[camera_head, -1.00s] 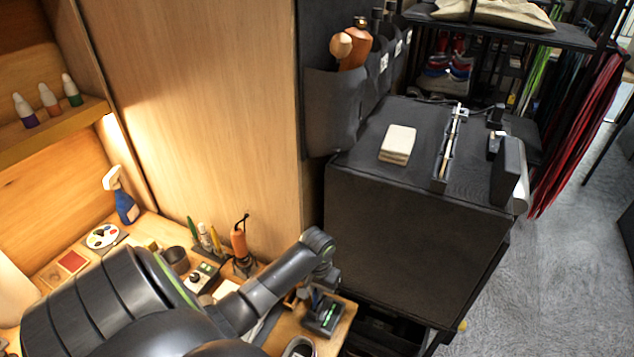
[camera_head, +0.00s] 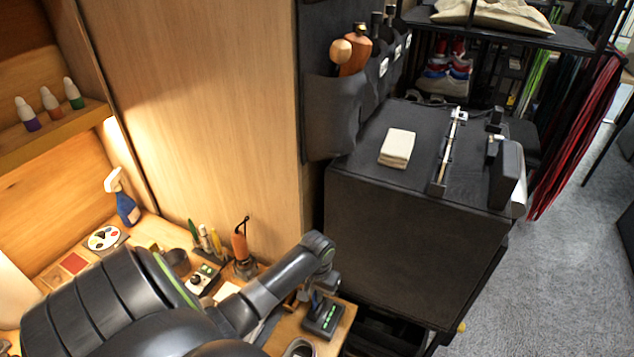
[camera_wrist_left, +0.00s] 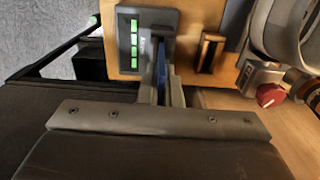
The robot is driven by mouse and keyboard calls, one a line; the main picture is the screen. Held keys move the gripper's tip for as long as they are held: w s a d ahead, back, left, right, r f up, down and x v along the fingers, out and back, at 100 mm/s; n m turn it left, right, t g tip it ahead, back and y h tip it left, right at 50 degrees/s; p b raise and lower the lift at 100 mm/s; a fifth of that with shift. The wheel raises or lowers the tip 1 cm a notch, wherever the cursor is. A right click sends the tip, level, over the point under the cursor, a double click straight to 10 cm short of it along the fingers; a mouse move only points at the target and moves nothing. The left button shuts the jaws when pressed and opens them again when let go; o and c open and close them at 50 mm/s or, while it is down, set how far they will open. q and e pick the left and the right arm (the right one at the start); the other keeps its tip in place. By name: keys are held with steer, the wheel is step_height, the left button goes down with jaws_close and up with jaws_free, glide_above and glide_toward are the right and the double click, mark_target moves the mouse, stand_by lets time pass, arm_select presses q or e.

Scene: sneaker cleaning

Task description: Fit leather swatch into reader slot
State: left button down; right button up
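The reader (camera_head: 323,317) is a small dark box with green lights, near the right edge of the wooden bench. In the left wrist view the reader (camera_wrist_left: 143,22) shows at the top, with a column of lit green bars. My left gripper (camera_head: 318,292) is right over the reader. In the left wrist view my left gripper (camera_wrist_left: 162,88) has its fingers close together around a thin blue piece, apparently the leather swatch (camera_wrist_left: 161,52), seen nearly edge-on. The swatch is at the reader's side; how deep it sits in the slot is hidden. My right gripper is out of view.
A control box with a red knob (camera_wrist_left: 270,95) stands beside the reader's wooden board. Pens, an orange-brown tool (camera_head: 240,243) and a switch box (camera_head: 203,279) stand on the bench. A tall dark cabinet (camera_head: 410,245) rises close on the right, carrying a folded cloth (camera_head: 397,147).

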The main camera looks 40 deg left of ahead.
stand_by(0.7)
arm_select(q)
steer(key=shift+p, duration=0.45)
steer(key=shift+f+b, duration=0.9)
steer(key=shift+f, duration=0.95)
steer(key=c, duration=1.5)
jaws_free()
steer(key=shift+c, duration=0.2)
steer(key=shift+r, duration=0.1)
step_height(320, 180, up, 17)
steer(key=b, duration=0.1)
